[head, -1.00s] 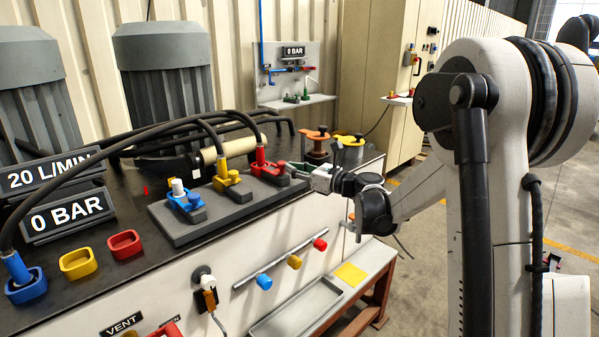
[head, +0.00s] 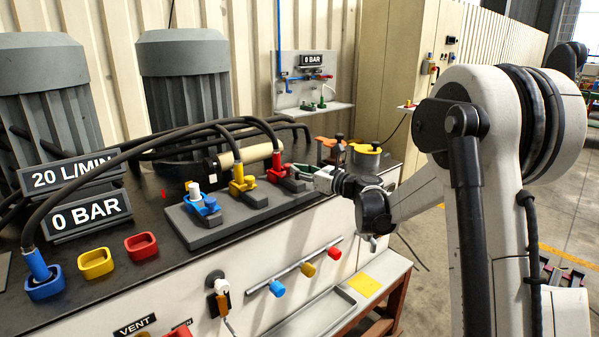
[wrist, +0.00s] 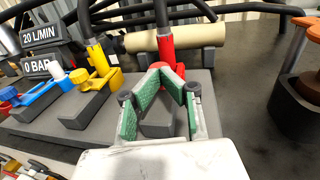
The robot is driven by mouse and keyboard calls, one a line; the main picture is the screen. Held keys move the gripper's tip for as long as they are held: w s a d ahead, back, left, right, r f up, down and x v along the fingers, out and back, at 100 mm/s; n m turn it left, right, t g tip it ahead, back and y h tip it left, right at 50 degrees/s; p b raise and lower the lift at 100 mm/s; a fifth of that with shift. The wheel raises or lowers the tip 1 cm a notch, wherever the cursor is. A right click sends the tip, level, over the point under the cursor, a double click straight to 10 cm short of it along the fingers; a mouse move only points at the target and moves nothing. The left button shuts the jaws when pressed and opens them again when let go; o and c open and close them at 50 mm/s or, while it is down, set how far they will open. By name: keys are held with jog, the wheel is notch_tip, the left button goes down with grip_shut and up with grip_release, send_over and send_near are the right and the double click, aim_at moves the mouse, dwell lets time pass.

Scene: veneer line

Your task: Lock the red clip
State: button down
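The red clip (head: 277,172) sits at the right end of the grey plate (head: 222,236), with a black hose rising from its top. In the wrist view the red clip (wrist: 166,50) stands upright just beyond my fingertips. My gripper (head: 293,173) reaches in from the right, low at the clip's front. In the wrist view its green-padded fingers (wrist: 160,72) come together at the tips, over the clip's grey block. The tips overlap the clip's lower red part and hide some of it. I cannot tell whether they pinch it or only touch it.
The yellow clip (head: 238,181) and blue clip (head: 203,206) stand left of the red one. An orange-topped fixture (head: 328,145) stands to the right. Two signs read 20 L/MIN (head: 72,174) and 0 BAR (head: 88,215).

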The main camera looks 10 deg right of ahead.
jog(key=v, duration=1.4)
jog(key=shift+p, duration=0.35)
jog(key=shift+s+a, duration=0.1)
jog(key=s+a+r+n+g+h+p, duration=0.1)
jog(key=s+a+n+g+h, duration=0.2)
jog(key=s+a+n, duration=0.35)
jog(key=s+a+n+g+h, duration=0.2)
jog(key=s+a+n, duration=0.2)
jog(key=s+n, duration=0.45)
jog(key=s+d+f+n+h+p, duration=0.1)
jog(key=s+d+n+h, duration=0.1)
jog(key=s+n, duration=0.4)
jog(key=s+d+f+n+g+h, duration=0.1)
jog(key=s+n+h, duration=0.3)
jog(key=s, duration=1.1)
jog(key=shift+s+d+f+n+g+h+p, duration=0.35)
jog(key=shift+d+f+n, duration=0.25)
jog(key=shift+n, duration=0.9)
